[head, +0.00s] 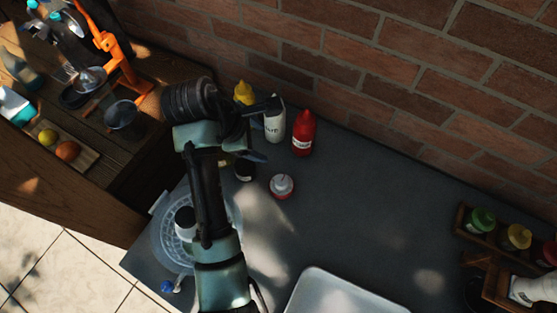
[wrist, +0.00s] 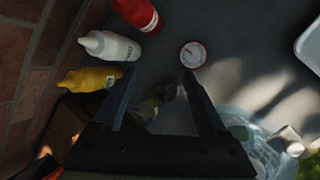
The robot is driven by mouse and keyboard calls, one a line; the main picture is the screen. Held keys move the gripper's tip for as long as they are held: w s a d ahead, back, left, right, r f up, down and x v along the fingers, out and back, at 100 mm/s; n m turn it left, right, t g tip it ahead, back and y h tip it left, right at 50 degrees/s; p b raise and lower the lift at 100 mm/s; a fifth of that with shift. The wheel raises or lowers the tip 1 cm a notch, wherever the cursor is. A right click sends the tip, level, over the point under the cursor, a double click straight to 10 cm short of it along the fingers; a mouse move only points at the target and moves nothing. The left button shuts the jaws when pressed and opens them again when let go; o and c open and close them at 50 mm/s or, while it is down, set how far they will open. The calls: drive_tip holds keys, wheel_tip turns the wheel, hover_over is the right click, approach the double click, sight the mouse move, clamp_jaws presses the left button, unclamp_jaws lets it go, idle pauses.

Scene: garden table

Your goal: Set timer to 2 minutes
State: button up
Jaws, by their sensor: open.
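The timer (head: 282,184) is a small round device with a white top and a red base, standing on the dark counter in front of the red bottle. In the wrist view the timer (wrist: 193,55) shows a pale round face with a red rim and a dark pointer; its markings are too small to read. My gripper (wrist: 158,78) is open and empty, and the timer lies beyond its right fingertip, with no clear contact.
Yellow (head: 244,93), white (head: 274,122) and red (head: 303,132) bottles stand by the brick wall. A dark jar (head: 244,171) stands left of the timer. A clear round bowl (head: 165,245) is left of my arm, a pale tray (head: 335,292) at front. Counter right of the timer is clear.

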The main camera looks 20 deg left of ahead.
sight(281, 181)
drive_tip(key=d+f, duration=0.1)
drive_tip(key=f, duration=0.3)
drive_tip(key=d+f+n+g+h+p, duration=0.1)
drive_tip(key=d+f, duration=0.1)
drive_tip(key=f, duration=0.3)
drive_tip(key=s+d+f+n+g, duration=0.1)
drive_tip(key=d+f, duration=0.1)
drive_tip(key=f, duration=0.3)
drive_tip(key=shift+p, duration=0.4)
drive_tip(key=shift+c, duration=0.2)
drive_tip(key=shift+a, duration=0.1)
clamp_jaws()
